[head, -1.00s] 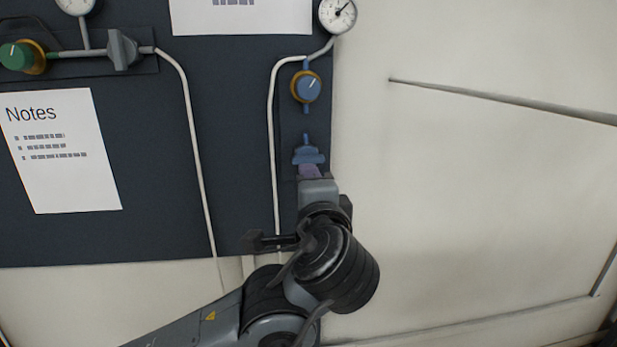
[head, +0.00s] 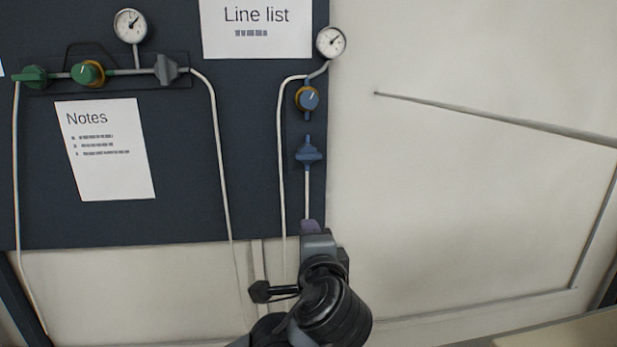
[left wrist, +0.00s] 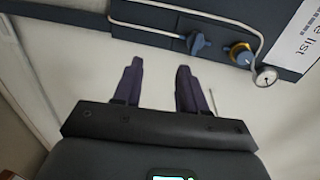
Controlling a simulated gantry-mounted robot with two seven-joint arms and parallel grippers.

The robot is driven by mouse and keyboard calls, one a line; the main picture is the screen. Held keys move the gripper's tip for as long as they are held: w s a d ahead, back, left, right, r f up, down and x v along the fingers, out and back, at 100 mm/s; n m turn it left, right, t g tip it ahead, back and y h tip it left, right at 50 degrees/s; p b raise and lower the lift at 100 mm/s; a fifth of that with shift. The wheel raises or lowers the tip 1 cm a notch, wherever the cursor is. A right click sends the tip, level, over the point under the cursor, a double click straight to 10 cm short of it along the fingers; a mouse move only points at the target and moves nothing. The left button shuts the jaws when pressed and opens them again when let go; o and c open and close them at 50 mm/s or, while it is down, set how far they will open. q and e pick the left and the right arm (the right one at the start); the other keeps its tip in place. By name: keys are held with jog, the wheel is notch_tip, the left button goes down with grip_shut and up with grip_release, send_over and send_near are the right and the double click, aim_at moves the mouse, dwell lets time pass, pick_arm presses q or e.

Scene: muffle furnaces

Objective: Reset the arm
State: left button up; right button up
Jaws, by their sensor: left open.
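My left gripper (head: 309,226) shows in the head view below the blue valve handle (head: 308,153), in front of the thin pipe at the dark panel's lower right. It is apart from the handle. In the left wrist view my left gripper (left wrist: 158,82) has its two purple fingers spread with nothing between them. The blue handle (left wrist: 199,44) is beyond the fingertips there. My right gripper is in neither view.
A blue knob with a brass collar (head: 307,98) and a gauge (head: 331,41) sit above the handle. A green knob (head: 88,73), a grey handle (head: 166,69) and a Notes sheet (head: 108,150) are at left. The pale wall (head: 470,210) at right is mostly bare.

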pick_arm(q)
jog(key=s+f+g+h+p, duration=0.1)
jog(key=s+f+g+p, duration=0.15)
jog(key=f, duration=0.85)
jog(key=s+f+g+p, duration=0.2)
jog(key=f+g, duration=0.1)
jog(key=f, duration=0.8)
jog(key=s+a+f+n+g+h+p, duration=0.25)
jog(key=s+f+g+p, duration=0.2)
jog(key=s+f, duration=0.7)
jog(key=s+a+f+n+g+p, duration=0.25)
jog(key=s+a, duration=0.25)
jog(key=s, duration=0.4)
jog(key=s+a+f+n+g+p, duration=0.1)
jog(key=s+a+f+n+p, duration=0.3)
jog(key=s, duration=0.6)
jog(key=s+a+r+n+y+b, duration=0.1)
jog(key=s+a+r+n, duration=0.3)
jog(key=a+r, duration=0.65)
notch_tip(320, 180, up, 37)
jog(key=w+n+p, duration=0.1)
jog(key=p, duration=3.6)
jog(key=shift+w+t+p, duration=0.15)
jog(key=shift+t+p, duration=0.25)
jog(key=shift+t, duration=0.05)
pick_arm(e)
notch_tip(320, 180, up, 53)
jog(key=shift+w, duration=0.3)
